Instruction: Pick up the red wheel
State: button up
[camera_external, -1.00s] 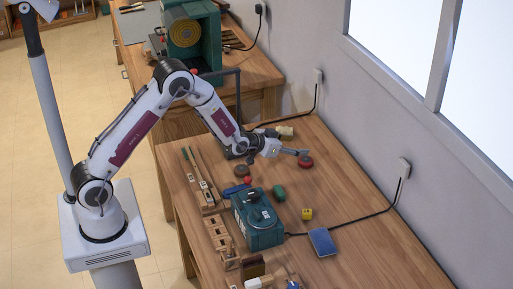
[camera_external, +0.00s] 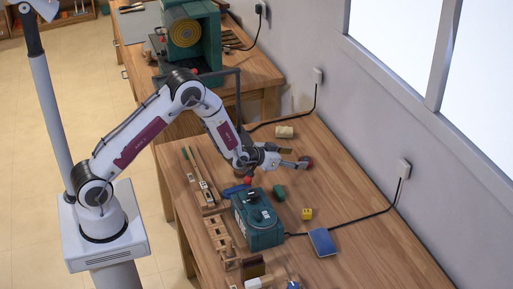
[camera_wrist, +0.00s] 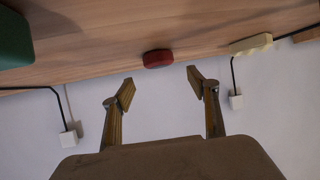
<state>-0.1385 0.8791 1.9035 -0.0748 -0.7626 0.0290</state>
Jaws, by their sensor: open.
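The red wheel (camera_external: 306,162) lies on the wooden workbench, toward its wall side. In the wrist view the red wheel (camera_wrist: 158,58) is a low, dark red disc near the centre, just beyond the fingertips. My gripper (camera_external: 296,159) is low over the bench, reaching to the right, with its fingertips close to the wheel. In the wrist view my gripper (camera_wrist: 160,85) is open, its two fingers apart on either side of the wheel's line, and nothing is between them. I cannot tell whether a finger touches the wheel.
A teal machine (camera_external: 258,218) stands in front of the arm. A green object (camera_external: 279,192), a yellow cube (camera_external: 307,214) and a blue block (camera_external: 322,242) lie nearby. A pale yellow block (camera_external: 284,132) lies behind. A black cable crosses the bench; the right side is otherwise clear.

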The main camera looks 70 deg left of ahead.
aim_at(304, 160)
jog(key=shift+f, duration=0.1)
jog(key=shift+f, duration=0.5)
jog(key=shift+x, duration=2.5)
jog(key=shift+r, duration=0.1)
jog(key=c, duration=1.3)
